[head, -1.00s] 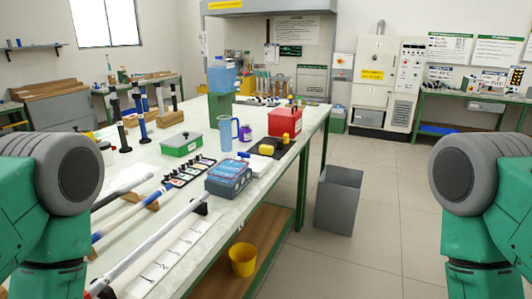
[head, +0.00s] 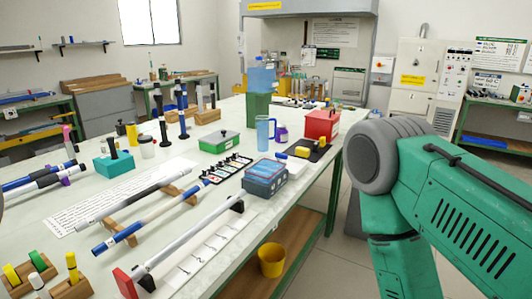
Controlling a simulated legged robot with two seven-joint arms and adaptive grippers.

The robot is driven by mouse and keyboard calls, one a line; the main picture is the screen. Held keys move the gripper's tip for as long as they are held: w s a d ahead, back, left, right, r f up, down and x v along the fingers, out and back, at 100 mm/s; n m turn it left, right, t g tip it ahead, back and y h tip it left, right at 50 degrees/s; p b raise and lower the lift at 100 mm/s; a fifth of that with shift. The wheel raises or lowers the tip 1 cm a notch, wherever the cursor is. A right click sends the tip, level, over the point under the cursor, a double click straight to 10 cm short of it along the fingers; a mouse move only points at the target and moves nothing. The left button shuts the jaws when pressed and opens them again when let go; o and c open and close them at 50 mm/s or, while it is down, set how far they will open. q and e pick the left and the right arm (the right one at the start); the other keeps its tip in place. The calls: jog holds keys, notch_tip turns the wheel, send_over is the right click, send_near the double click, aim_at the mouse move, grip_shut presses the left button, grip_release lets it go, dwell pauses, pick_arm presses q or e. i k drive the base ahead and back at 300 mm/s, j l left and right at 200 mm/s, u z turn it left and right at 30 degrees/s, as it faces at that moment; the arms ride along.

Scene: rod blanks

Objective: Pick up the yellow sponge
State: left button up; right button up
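A small yellow block (head: 302,152), which looks like the yellow sponge, lies on the bench by the near edge of a dark mat (head: 318,155). It is in front of the red box (head: 321,123) and behind the blue-grey box (head: 265,178). A second, smaller yellow item (head: 322,142) is on the mat beside the red box; what it is cannot be told. My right arm fills the right side of the head view, but its gripper is out of frame. Only a sliver of my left arm shows at the left edge; its gripper is out of frame too.
The bench holds a blue jug (head: 263,133), a green case (head: 219,141), a labelled tray (head: 226,168), several long rods on wooden rests and a red-ended rod stand (head: 125,283). A yellow bucket (head: 271,260) is on the lower shelf.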

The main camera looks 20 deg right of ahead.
aim_at(299, 151)
jog(key=i+l+u, duration=0.2)
jog(key=l+u, duration=0.15)
jog(key=i+l+u, duration=0.1)
jog(key=l+u, duration=0.25)
jog(key=l, duration=0.15)
jog(key=i+l+u, duration=0.1)
jog(key=l+u, duration=0.25)
jog(key=l, duration=0.1)
